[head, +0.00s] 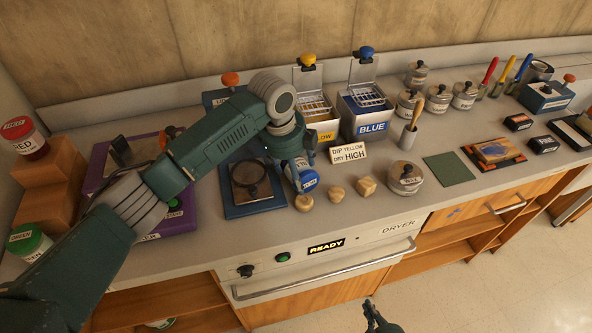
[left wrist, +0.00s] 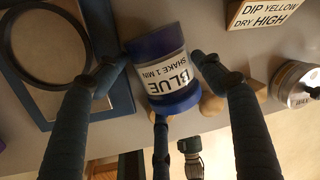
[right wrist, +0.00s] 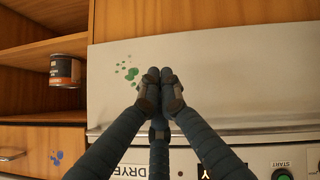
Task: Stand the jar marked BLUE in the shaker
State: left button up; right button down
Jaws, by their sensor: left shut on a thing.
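The jar marked BLUE (head: 308,181) has a blue lid and a white label; the left wrist view shows it close up, reading "BLUE SHAKE 1 MIN" (left wrist: 168,72). My left gripper (left wrist: 160,62) is shut on its sides, near the counter's front. In the head view the jar looks tilted, partly hidden by my arm; whether it touches the counter is unclear. A blue base with a black ring (head: 252,205) is just left of it. A purple device (head: 178,221) is farther left, partly behind my arm. My right gripper (head: 376,318) is shut and empty (right wrist: 160,78).
A sign (head: 348,152) and a blue bin (head: 368,122) stand behind. RED (head: 25,140) and GREEN (head: 28,242) jars are on wooden steps at left. The dryer's handle (head: 325,270) runs below the counter.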

pick_arm(q)
jog(key=shift+s+a+f, duration=0.15)
jog(key=shift+f, duration=0.15)
pick_arm(e)
jog(key=s+d+f+m+g, duration=0.1)
jog(key=s+f+g, duration=0.2)
jog(key=s+f, duration=0.3)
jog(key=s+d+f+m+g+h, duration=0.1)
jog(key=s+f, duration=0.5)
jog(key=s, duration=0.7)
jog(key=s+d+f+m+g+h, duration=0.1)
jog(key=s+f+m+g, duration=0.1)
jog(key=s+f+g, duration=0.3)
jog(key=s+f, duration=0.2)
jog(key=s, duration=0.2)
jog(key=shift+s+m, duration=0.35)
jog(key=shift+m, duration=0.05)
pick_arm(q)
jog(key=shift+r, duration=0.15)
